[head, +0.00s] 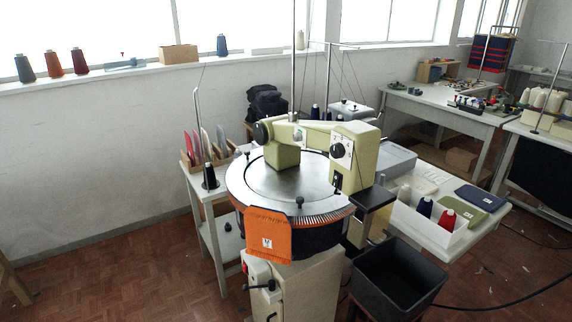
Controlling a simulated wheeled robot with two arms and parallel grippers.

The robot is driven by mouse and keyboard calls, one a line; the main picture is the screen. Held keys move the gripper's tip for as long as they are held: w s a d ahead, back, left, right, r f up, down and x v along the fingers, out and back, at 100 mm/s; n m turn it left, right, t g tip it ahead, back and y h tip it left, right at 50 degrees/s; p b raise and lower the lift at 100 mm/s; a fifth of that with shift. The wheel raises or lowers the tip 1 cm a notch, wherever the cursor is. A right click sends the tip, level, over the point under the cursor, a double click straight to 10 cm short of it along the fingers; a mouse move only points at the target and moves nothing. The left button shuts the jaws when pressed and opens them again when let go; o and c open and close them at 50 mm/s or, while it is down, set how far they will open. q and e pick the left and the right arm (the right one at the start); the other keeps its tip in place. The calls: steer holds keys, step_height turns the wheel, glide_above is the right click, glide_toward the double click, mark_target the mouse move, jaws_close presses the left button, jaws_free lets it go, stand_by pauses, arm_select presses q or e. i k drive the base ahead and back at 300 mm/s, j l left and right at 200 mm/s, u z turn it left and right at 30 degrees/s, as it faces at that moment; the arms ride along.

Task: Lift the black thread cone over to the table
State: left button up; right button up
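A black thread cone (210,178) stands upright on the near corner of a small pale side table (196,190), left of the round machine. A thin rod rises just above and beside it; I cannot tell whether the cone sits on that rod. A pale table (500,205) stands to the right of the machine, with folded cloths and a white box on it. Another pale table (440,104) stands farther back at the right. Neither of my grippers is in view.
The round machine (262,183) with an orange cloth (268,240) stands in the middle. A white box (428,228) holds dark blue and red cones. A black bin (395,278) stands in front. Several cones stand on the windowsill (120,70).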

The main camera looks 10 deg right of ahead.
mark_target(211, 177)
steer(key=i+j+z, duration=0.15)
steer(key=j+z, duration=0.25)
steer(key=j, duration=0.35)
steer(key=i+j+z, duration=0.1)
steer(key=j+z, duration=0.3)
steer(key=j, duration=1.45)
steer(key=i+z, duration=0.05)
